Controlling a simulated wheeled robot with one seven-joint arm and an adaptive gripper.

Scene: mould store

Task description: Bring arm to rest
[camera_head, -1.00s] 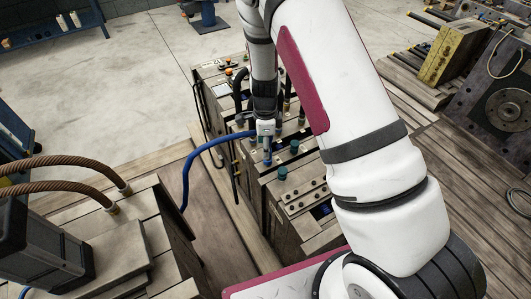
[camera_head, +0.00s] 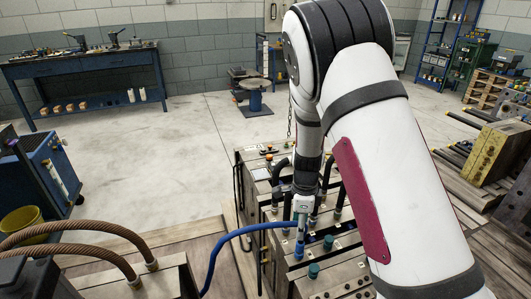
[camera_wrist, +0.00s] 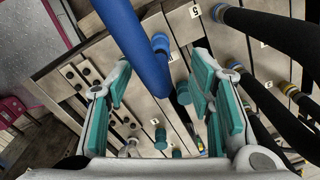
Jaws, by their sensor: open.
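Whether the hose end is seated in a port is hard to tell. A blue-ringed port (camera_wrist: 160,42) shows beside it.
Dark hoses (camera_wrist: 262,35) run close by on the right in the wrist view. Teal plugs (camera_head: 314,270) stand on the block. Brown hoses (camera_head: 75,227) rise at lower left. A blue workbench (camera_head: 85,70) stands at the back left. The floor (camera_head: 150,150) between is clear.

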